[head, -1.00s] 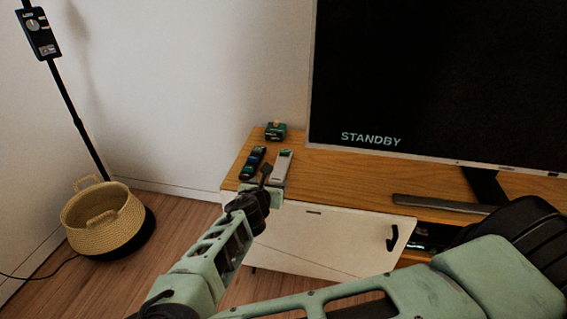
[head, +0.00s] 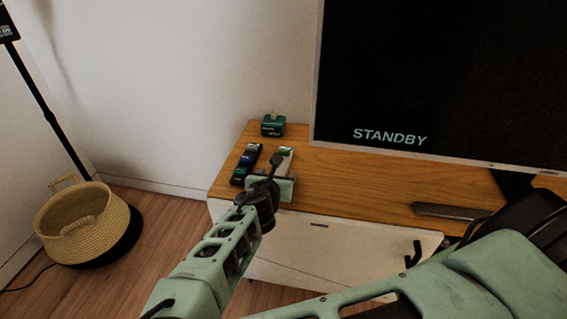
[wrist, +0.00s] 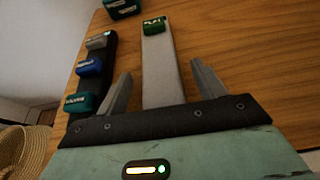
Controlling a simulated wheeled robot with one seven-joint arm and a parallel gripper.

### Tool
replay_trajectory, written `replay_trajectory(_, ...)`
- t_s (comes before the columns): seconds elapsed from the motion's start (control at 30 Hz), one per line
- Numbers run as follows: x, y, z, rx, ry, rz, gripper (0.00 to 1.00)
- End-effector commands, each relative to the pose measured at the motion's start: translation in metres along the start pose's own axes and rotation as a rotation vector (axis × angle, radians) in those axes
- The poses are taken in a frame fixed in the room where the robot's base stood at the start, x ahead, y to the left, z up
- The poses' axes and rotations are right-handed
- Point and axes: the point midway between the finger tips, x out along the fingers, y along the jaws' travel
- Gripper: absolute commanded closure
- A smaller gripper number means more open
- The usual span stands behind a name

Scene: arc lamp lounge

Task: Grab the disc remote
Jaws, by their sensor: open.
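Two slim remotes lie side by side on the wooden cabinet's left end. One is pale grey (head: 287,158) with a green label at its far end; it also shows in the wrist view (wrist: 163,75). The other is black (head: 246,166) with grey, blue and teal blocks; the wrist view shows it to the left (wrist: 97,60). I cannot read which is the disc remote. My gripper (wrist: 162,68) is open, with its fingers on either side of the grey remote's near part, apart from it. In the head view, my gripper (head: 272,180) hides the grey remote's near end.
A small green box (head: 273,126) stands behind the remotes on the cabinet top (head: 340,178). A large screen reading STANDBY (head: 430,80) stands to the right, with a dark bar (head: 447,211) before it. A woven basket (head: 80,222) sits on the floor at left.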

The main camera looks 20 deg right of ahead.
Motion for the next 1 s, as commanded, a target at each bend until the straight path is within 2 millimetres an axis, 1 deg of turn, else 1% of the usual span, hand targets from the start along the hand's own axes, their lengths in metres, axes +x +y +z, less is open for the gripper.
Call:
replay_trajectory(0.03,0.0,0.0,-0.004,-0.001,0.001,0.003,0.31)
replay_trajectory(0.27,-0.001,0.0,-0.002,-0.002,0.0,0.003,0.31)
replay_trajectory(0.37,-0.001,0.0,-0.002,-0.001,0.0,0.003,0.56)
replay_trajectory(0.4,-0.001,0.0,-0.002,-0.001,0.0,0.002,0.67)
replay_trajectory(0.47,-0.001,0.0,-0.002,-0.001,0.0,0.003,0.82)
replay_trajectory(0.77,-0.002,0.0,0.0,0.0,0.0,0.002,0.82)
replay_trajectory(0.87,-0.006,0.0,0.01,0.002,0.0,0.002,0.82)
replay_trajectory(1.0,-0.017,0.0,0.035,0.003,0.0,0.003,0.82)
